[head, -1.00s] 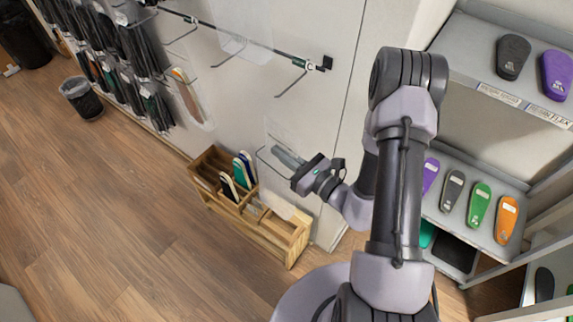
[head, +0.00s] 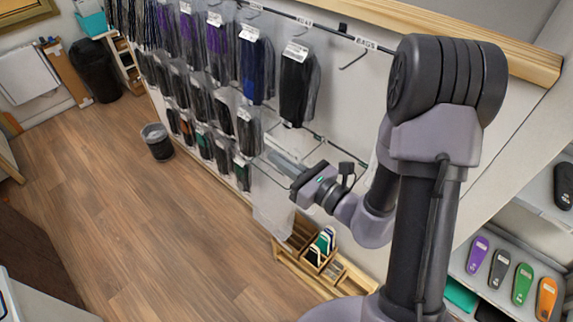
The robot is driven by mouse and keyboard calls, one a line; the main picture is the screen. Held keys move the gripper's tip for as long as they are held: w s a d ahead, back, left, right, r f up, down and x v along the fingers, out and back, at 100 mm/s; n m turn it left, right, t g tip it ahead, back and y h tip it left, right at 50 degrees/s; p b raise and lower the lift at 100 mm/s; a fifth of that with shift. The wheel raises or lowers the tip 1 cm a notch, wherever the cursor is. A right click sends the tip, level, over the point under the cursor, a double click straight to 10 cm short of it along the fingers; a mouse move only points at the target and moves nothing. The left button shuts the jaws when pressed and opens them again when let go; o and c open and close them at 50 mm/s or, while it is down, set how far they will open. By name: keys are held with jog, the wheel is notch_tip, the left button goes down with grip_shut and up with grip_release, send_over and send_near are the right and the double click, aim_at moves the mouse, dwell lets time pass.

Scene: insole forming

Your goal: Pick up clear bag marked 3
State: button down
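My gripper (head: 284,162) is in the middle of the head view, reaching left in front of the wall of hanging bags. A clear, seemingly empty bag (head: 272,212) hangs down at its fingertips, and the gripper appears shut on its upper part. The bag's edges are faint, and I cannot read a 3 or any other mark on it. The finger gap itself is too small to see clearly.
Rows of bagged insoles (head: 254,65) hang from hooks on the wall to the left and behind. A wooden divided box (head: 290,262) stands below. Shelves with coloured insoles (head: 522,284) are at right. A bin (head: 158,142) stands on the otherwise open floor.

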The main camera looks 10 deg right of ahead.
notch_tip(320, 180, up, 7)
jog(key=p, duration=0.4)
jog(key=w+d+p, duration=0.2)
jog(key=w+d, duration=0.2)
jog(key=d, duration=0.1)
jog(key=shift+w+d, duration=0.3)
